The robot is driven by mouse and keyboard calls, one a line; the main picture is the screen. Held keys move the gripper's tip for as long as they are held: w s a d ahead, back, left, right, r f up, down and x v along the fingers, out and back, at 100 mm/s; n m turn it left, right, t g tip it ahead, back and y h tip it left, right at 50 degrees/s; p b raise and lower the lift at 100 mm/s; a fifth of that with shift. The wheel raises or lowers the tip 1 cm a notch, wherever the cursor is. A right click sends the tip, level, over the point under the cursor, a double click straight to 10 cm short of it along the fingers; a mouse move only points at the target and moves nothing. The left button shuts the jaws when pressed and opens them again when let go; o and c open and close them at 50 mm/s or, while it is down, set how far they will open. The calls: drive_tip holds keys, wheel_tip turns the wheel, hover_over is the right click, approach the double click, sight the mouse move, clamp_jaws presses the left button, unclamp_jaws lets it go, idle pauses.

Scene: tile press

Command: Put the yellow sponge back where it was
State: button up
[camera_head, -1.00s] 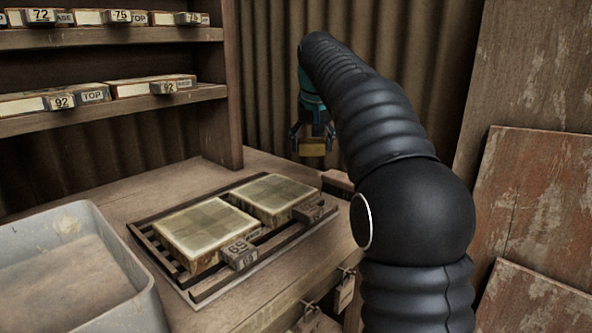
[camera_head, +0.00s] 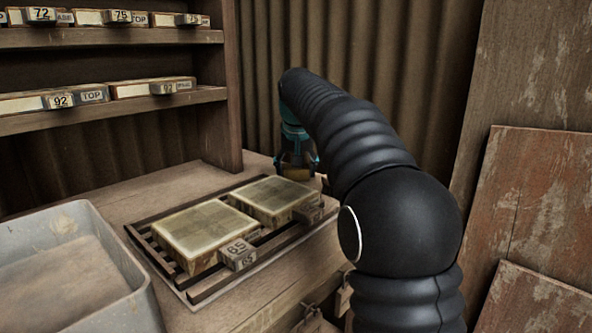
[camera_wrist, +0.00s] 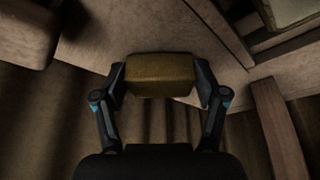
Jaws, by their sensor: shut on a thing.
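The yellow sponge (camera_wrist: 160,75) is a small block held between the two fingers of my gripper (camera_wrist: 160,82) in the wrist view. In the head view the sponge (camera_head: 296,174) shows as a small yellow patch under my gripper (camera_head: 297,165), partly hidden by the fingers. The gripper is just behind the far end of the slatted rack, over or near the back of the bench. I cannot tell whether the sponge touches the bench top.
A slatted rack (camera_head: 200,292) holds two tile-like blocks, one tagged 65 (camera_head: 205,235), the other behind it (camera_head: 272,200). A grey tub (camera_head: 130,295) stands front left. Shelves (camera_head: 120,112) with labelled blocks rise at left. Boards (camera_head: 535,200) lean at right.

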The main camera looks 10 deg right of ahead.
drive_tip(key=shift+f, duration=0.15)
drive_tip(key=o, duration=1.1)
drive_tip(key=p+v, duration=0.2)
drive_tip(key=v, duration=1)
drive_tip(key=shift+w, duration=0.1)
